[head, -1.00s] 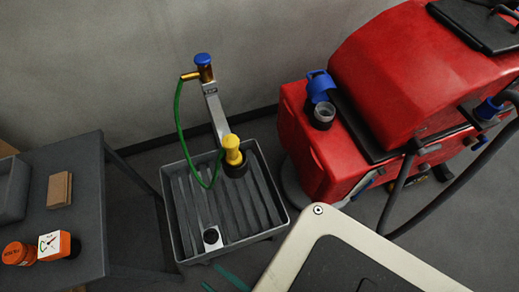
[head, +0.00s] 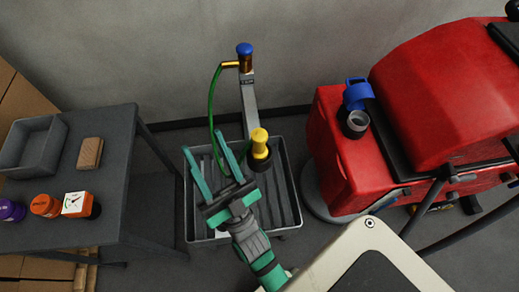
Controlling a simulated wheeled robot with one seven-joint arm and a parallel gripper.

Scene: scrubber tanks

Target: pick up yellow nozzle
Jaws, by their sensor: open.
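The yellow nozzle (head: 259,141) with a black collar stands upright in the head view, above the grey slatted tray (head: 284,190). It is close to the grey post (head: 249,97), but I cannot tell what holds it. A green hose (head: 211,105) loops from the brass tap (head: 243,64) with a blue knob down towards the tray. My gripper (head: 203,154) is open and empty, its teal fingers pointing up the picture. It is over the left part of the tray, left of the nozzle, and hides part of the tray and the hose's lower end.
A dark table (head: 105,175) on the left holds a grey bin (head: 33,148), a brown block (head: 90,153), an orange container (head: 44,205), a gauge (head: 77,204) and a purple container (head: 10,210). A red scrubber machine (head: 440,85) stands on the right.

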